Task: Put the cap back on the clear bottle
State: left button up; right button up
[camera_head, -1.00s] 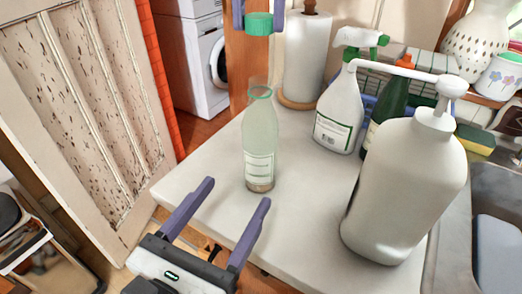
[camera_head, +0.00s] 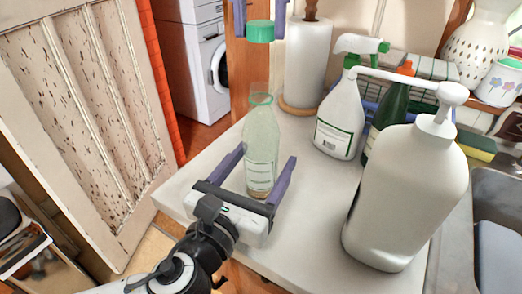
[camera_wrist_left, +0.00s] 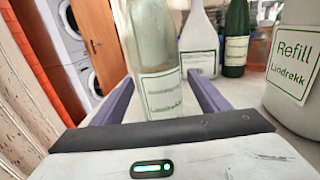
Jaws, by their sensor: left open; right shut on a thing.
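The clear bottle (camera_head: 261,135) stands upright on the pale counter with its mouth uncapped; it also shows in the left wrist view (camera_wrist_left: 152,45). My left gripper (camera_head: 267,155) is open low at the bottle, one finger on each side. In the left wrist view, the left gripper's fingers (camera_wrist_left: 160,77) flank the bottle's labelled lower part; whether they touch it I cannot tell. The green cap (camera_head: 260,31) is held between the fingers of my right gripper (camera_head: 259,17), at the top edge of the head view. The cap appears above the bottle mouth with a gap between.
A large white pump bottle (camera_head: 405,195) stands close on the right of the counter (camera_head: 315,215). A spray bottle (camera_head: 340,120), a dark green bottle (camera_head: 388,112) and a paper towel roll (camera_head: 307,65) stand behind. A sink (camera_head: 490,200) lies at far right.

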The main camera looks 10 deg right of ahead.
pick_arm(q)
jog(key=c, duration=1.6)
pick_arm(e)
send_over(261, 88)
jog(key=shift+f, duration=2.5)
jog(key=shift+f, duration=0.9)
jog(key=shift+f, duration=0.5)
